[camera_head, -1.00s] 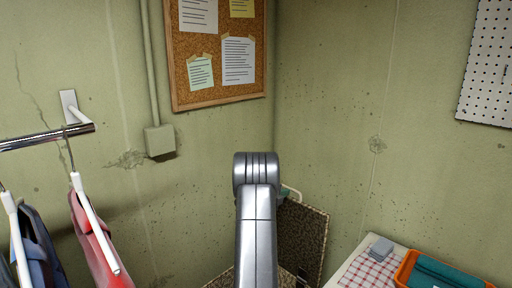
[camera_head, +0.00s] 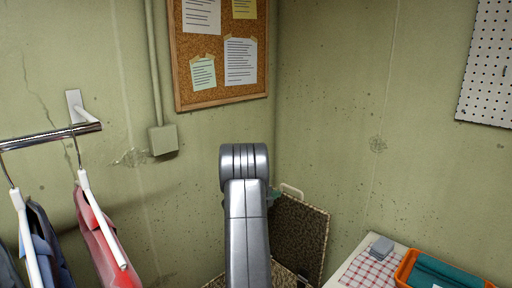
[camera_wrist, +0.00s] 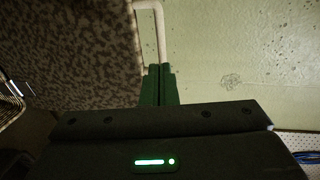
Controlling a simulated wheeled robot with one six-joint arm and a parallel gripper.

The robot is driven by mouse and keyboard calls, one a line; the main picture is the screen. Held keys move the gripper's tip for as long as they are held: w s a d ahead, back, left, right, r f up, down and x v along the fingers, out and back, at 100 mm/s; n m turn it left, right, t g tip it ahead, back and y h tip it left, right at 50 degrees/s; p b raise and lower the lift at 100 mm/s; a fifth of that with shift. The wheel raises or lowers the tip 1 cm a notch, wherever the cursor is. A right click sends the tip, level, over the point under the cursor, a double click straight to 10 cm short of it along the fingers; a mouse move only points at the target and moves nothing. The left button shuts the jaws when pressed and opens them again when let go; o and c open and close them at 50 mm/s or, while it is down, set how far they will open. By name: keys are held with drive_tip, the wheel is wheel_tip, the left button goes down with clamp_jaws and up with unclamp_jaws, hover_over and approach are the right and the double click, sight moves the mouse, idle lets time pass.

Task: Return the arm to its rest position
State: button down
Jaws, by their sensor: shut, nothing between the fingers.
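My arm (camera_head: 247,225) rises in the middle of the head view, its silver links in front of the wall corner. In that view my gripper is mostly hidden behind the arm. The wrist view shows my gripper (camera_wrist: 159,84) with its two green fingers together and nothing between them. Beyond the fingertips are a brown speckled panel (camera_wrist: 70,50) and a pale handle (camera_wrist: 160,30). I cannot tell whether the fingers touch them.
A rail (camera_head: 50,137) with hung clothes (camera_head: 100,235) is at the left. A speckled open lid (camera_head: 300,235) stands behind my arm. At the lower right, a table holds a checked cloth (camera_head: 368,270) and an orange bin (camera_head: 404,268). A corkboard (camera_head: 215,98) hangs above.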

drive_tip(key=b+v, duration=0.1)
drive_tip(key=v, duration=0.6)
drive_tip(key=p+x, duration=0.2)
drive_tip(key=x, duration=1.2)
drive_tip(key=s+a+f+t+h+b, duration=0.1)
drive_tip(key=s+a+f+b, duration=0.1)
drive_tip(key=s+a+b, duration=0.2)
drive_tip(key=s+a+f+t+h+b, duration=0.1)
drive_tip(key=s+a+f+b, duration=0.2)
drive_tip(key=s+a, duration=0.7)
drive_tip(key=s+a+f+t+h+b, duration=0.1)
drive_tip(key=s+a+f+b, duration=0.1)
drive_tip(key=s+a+b, duration=0.4)
drive_tip(key=shift+v, duration=1.1)
drive_tip(key=shift+w+a+f, duration=0.1)
drive_tip(key=shift+w+f, duration=0.05)
